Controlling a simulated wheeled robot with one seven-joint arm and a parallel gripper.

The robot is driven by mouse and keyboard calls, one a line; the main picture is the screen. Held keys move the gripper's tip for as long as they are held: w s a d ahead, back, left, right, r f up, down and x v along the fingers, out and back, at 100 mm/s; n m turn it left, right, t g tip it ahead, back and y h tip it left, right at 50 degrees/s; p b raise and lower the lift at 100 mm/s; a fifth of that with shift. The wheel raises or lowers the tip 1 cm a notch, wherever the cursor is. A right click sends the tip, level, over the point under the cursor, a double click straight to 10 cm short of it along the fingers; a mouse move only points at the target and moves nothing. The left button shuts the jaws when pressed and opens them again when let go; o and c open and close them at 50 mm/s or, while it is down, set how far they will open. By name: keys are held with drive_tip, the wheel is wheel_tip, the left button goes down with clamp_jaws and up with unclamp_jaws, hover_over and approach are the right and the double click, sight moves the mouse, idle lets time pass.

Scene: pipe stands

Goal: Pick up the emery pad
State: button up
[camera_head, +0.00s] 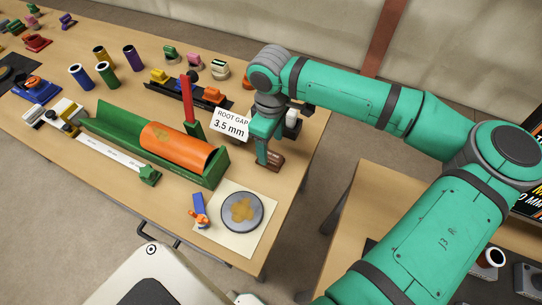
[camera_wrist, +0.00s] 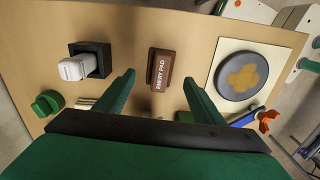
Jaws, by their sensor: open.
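The emery pad (camera_wrist: 161,70) is a small brown block lettered "EMERY PAD". In the wrist view it lies on the wooden table just beyond the gap between my two green fingers. My gripper (camera_wrist: 158,92) is open and empty, with a finger to each side of the pad's line and apart from it. In the head view the emery pad (camera_head: 270,161) shows as a brown block at the table's right side, just below my gripper (camera_head: 263,150), which partly covers it.
A dark holder with a white piece (camera_wrist: 88,62) stands left of the pad. A green channel holds an orange pipe (camera_head: 180,148). A "ROOT GAP 3.5 mm" sign (camera_head: 230,124) stands close by.

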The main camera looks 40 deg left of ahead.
sight(270, 154)
drive_tip(key=shift+w+f, duration=0.1)
drive_tip(key=shift+f, duration=2.8)
drive_tip(key=shift+s+a, duration=0.1)
drive_tip(key=shift+s, duration=0.1)
drive_tip(key=shift+c, duration=0.7)
drive_tip(key=c, duration=1)
